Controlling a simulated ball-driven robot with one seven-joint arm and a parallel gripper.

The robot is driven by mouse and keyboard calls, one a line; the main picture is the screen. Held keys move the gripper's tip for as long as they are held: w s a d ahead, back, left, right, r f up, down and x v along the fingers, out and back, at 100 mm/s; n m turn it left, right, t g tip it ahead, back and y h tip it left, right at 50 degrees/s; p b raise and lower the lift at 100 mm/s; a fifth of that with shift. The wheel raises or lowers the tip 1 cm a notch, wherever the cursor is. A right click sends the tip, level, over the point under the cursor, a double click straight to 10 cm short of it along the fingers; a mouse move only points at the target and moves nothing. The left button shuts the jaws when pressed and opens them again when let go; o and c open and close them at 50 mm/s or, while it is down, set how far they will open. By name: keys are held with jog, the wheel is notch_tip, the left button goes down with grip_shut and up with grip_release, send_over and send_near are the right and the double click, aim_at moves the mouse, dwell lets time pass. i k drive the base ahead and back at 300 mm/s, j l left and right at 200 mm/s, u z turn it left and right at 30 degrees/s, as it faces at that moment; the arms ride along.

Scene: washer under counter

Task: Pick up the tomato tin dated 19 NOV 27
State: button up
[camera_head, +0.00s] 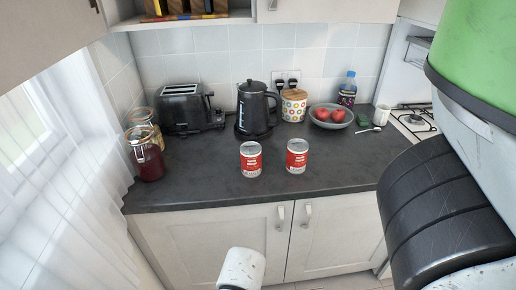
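Two red and white tomato tins stand upright side by side on the dark counter (210,190). The left tin (251,162) is slightly nearer the front edge than the right tin (297,158). A narrow gap separates them. Both look alike, and any printed date is too small to read, so I cannot tell which is dated 19 NOV 27. A white part of my arm shows low in the picture, in front of the counter, apart from both tins. My gripper's fingers do not show.
Behind the tins stand a toaster (186,108), a black kettle (254,108), a patterned canister (293,106) and a fruit bowl (331,122). A red-filled jar (147,160) stands left. Cupboard doors (215,242) are below. The counter around the tins is clear.

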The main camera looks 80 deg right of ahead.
aim_at(298, 148)
jog(key=j+z, duration=0.15)
jog(key=z, duration=0.35)
jog(key=j+z, duration=0.1)
jog(key=z, duration=0.35)
jog(key=j+z, duration=0.1)
jog(key=z, duration=0.4)
jog(key=k+z, duration=0.15)
jog(key=z, duration=0.3)
jog(key=k+l+z, duration=0.2)
jog(key=k+z, duration=0.25)
jog(key=i+j, duration=0.15)
jog(key=i, duration=0.2)
